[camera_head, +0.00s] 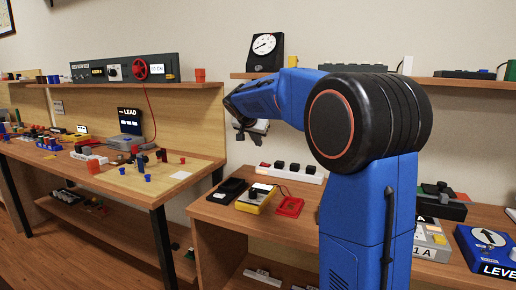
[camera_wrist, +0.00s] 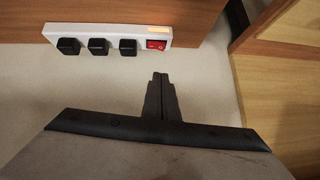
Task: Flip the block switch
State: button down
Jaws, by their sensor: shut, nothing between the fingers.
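A white power block (camera_head: 291,172) with a red switch (camera_head: 265,164) at its left end and several black plugs lies at the back of the right-hand desk, by the wall. In the wrist view, the block (camera_wrist: 112,34) lies along the top with its red rocker switch (camera_wrist: 157,44) at the right end. My gripper (camera_wrist: 160,75) is shut and empty, its tips just below the switch in the picture; I see a gap between them. In the head view, my gripper (camera_head: 241,135) hangs above and left of the block, small and partly dark.
A yellow meter (camera_head: 256,198), a black tray (camera_head: 226,190) and a red item (camera_head: 290,207) lie on the desk in front of the block. A wooden shelf (camera_head: 450,82) runs above. In the wrist view, a wooden panel (camera_wrist: 280,90) stands at the right.

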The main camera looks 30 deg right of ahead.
send_over(262, 164)
jog(key=s, duration=0.2)
jog(key=f, duration=0.4)
jog(key=a+f, duration=0.1)
jog(key=f, duration=0.1)
jog(key=shift+w+f, duration=0.2)
jog(key=shift+w, duration=0.05)
jog(key=f, duration=0.3)
jog(key=shift+a, duration=0.2)
jog(key=shift+w+f, duration=0.1)
jog(key=shift+f, duration=0.25)
jog(key=shift+w+a+f, duration=0.15)
jog(key=shift+a+f, duration=0.05)
jog(key=shift+f, duration=0.2)
jog(key=shift+d, duration=0.1)
